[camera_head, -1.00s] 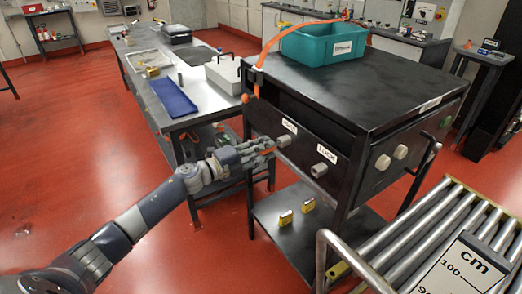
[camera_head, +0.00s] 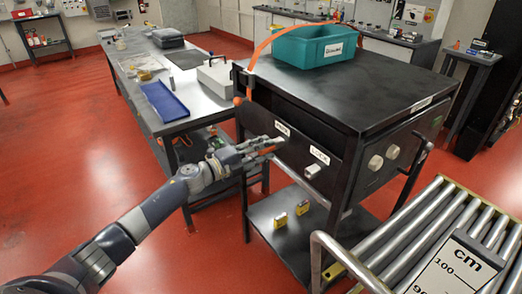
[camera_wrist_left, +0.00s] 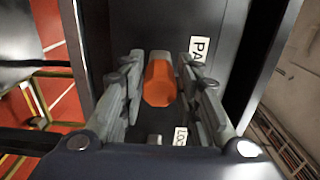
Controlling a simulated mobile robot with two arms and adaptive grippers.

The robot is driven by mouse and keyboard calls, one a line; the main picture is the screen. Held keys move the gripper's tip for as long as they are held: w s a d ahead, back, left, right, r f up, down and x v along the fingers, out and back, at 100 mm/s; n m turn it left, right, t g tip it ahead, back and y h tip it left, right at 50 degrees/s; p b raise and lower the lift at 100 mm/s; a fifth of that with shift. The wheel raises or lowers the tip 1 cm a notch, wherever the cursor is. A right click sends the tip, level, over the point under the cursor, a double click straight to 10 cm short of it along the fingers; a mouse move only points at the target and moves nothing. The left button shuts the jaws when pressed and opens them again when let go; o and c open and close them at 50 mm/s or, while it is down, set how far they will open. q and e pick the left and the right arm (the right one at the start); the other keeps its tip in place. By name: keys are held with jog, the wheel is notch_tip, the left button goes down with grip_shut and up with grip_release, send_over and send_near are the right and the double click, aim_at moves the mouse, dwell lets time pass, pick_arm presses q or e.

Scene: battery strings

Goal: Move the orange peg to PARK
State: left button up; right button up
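A grey knob (camera_head: 312,171) is below the LOCK label (camera_head: 319,155). My right gripper is not in view.
A teal bin (camera_head: 318,47) stands on the cabinet top (camera_head: 365,88). An orange strap (camera_head: 262,48) arches beside it. Two small yellow blocks (camera_head: 291,215) are on the lower shelf (camera_head: 262,212). A roller conveyor (camera_head: 405,232) is at right. A workbench with a blue tray (camera_head: 164,101) stands behind.

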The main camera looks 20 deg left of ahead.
pick_arm(q)
jog(key=shift+o, duration=0.8)
jog(key=shift+s+a, duration=0.25)
jog(key=shift+s, duration=0.1)
jog(key=v, duration=1.1)
jog(key=shift+s, duration=0.1)
